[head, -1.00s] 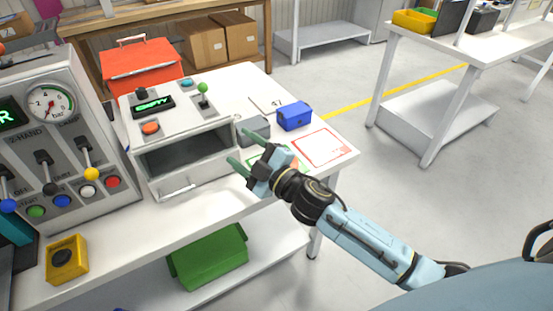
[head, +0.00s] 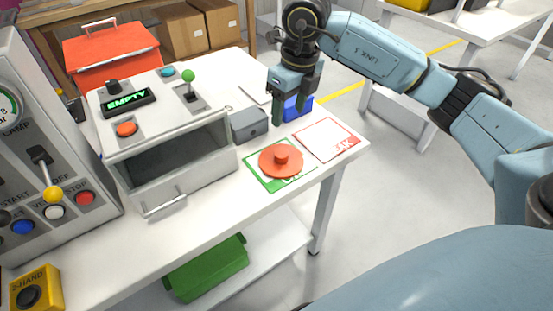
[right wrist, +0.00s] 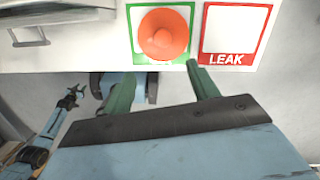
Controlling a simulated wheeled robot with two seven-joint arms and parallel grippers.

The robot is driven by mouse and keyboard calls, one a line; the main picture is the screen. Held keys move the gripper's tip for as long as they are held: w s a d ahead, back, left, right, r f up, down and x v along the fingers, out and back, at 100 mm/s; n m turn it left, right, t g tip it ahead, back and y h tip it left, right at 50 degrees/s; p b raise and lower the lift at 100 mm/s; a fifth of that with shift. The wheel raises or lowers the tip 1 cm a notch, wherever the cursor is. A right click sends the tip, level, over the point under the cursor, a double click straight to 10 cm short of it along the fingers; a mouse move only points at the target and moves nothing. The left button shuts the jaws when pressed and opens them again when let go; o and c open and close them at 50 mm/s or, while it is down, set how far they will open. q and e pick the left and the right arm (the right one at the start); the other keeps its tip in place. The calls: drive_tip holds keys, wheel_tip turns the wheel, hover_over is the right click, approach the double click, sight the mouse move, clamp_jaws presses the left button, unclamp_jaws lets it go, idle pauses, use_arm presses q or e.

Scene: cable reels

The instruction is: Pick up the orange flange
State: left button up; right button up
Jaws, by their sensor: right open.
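The orange flange (head: 281,161), a flat disc with a raised round knob, lies on the green-bordered card (head: 257,179) near the table's front right corner. It also shows whole in the right wrist view (right wrist: 163,36), beyond the fingertips. My right gripper (head: 290,118) is open and empty, fingers pointing down, behind the flange and apart from it in the head view. Its two green fingers also frame the lower part of the right wrist view (right wrist: 160,72). A small dark gripper, apparently my left one (right wrist: 73,97), shows at the lower left there; its jaws are too small to judge.
A grey box (head: 248,125) and a blue box (head: 297,107) stand behind the flange, the blue one partly hidden by my right gripper. A red-bordered card (head: 328,140) lies right of it. The machine with an open bay (head: 180,160) stands left.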

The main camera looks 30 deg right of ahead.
wheel_tip(320, 180, down, 2)
drive_tip(key=b, duration=0.2)
hover_over(282, 153)
drive_tip(key=f, duration=0.6)
drive_tip(key=shift+s+d+f, duration=0.3)
drive_tip(key=shift+s+f, duration=0.05)
drive_tip(key=shift+s, duration=0.05)
drive_tip(key=f, duration=0.2)
drive_tip(key=f+b, duration=0.1)
drive_tip(key=f, duration=0.3)
drive_tip(key=shift+w+a+f, duration=0.2)
drive_tip(key=shift+w+a, duration=0.1)
drive_tip(key=shift+w, duration=0.1)
use_arm(q)
drive_tip(key=w, duration=0.8)
drive_tip(key=shift+r+t, duration=0.15)
drive_tip(key=shift+t, duration=0.15)
use_arm(e)
drive_tip(key=c, duration=1.1)
